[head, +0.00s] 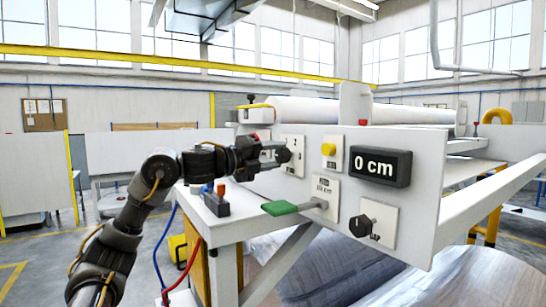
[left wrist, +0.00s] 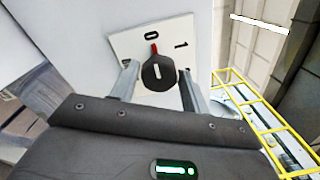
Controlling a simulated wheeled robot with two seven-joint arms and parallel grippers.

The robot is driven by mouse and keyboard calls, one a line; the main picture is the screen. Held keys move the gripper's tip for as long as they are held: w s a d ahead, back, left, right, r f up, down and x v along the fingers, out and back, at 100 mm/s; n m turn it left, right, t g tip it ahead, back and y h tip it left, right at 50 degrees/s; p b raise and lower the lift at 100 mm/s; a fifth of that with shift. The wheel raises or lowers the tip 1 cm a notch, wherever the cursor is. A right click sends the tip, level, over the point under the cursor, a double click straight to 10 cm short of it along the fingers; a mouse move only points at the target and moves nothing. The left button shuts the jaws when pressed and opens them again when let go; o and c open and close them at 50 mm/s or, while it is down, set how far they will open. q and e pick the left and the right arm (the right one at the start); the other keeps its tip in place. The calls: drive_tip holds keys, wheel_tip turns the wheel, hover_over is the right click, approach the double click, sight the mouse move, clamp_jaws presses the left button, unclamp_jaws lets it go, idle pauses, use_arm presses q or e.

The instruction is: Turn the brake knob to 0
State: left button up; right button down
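The brake knob (left wrist: 158,72) is black with a white line and a red pointer. It sits on a white plate (left wrist: 120,43) marked 0 and 1. The red pointer points up at the 0; the 1 is to the right. In the head view the knob (head: 284,155) is at the left of the machine's front panel. My left gripper (head: 272,154) reaches it from the left. In the left wrist view my left gripper's fingers (left wrist: 160,84) stand on either side of the knob, apart, with small gaps visible. My right gripper is not in view.
The front panel (head: 330,150) also carries a yellow button (head: 328,149), a display (head: 381,166) reading 0 cm, a green-handled lever (head: 282,207) and a dark knob (head: 361,225). A small box with an orange button (head: 217,199) sits on the ledge below my left arm.

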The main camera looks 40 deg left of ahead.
use_arm(q)
drive_tip(key=shift+o, duration=1.3)
drive_tip(key=shift+s, duration=0.1)
drive_tip(key=shift+s+a+f+b, duration=0.15)
drive_tip(key=shift+s+a+b, duration=0.05)
drive_tip(key=shift+s+b, duration=0.2)
drive_tip(key=b+v, duration=0.4)
drive_tip(key=v, duration=0.5)
drive_tip(key=shift+s, duration=0.35)
drive_tip(key=shift+a, duration=0.1)
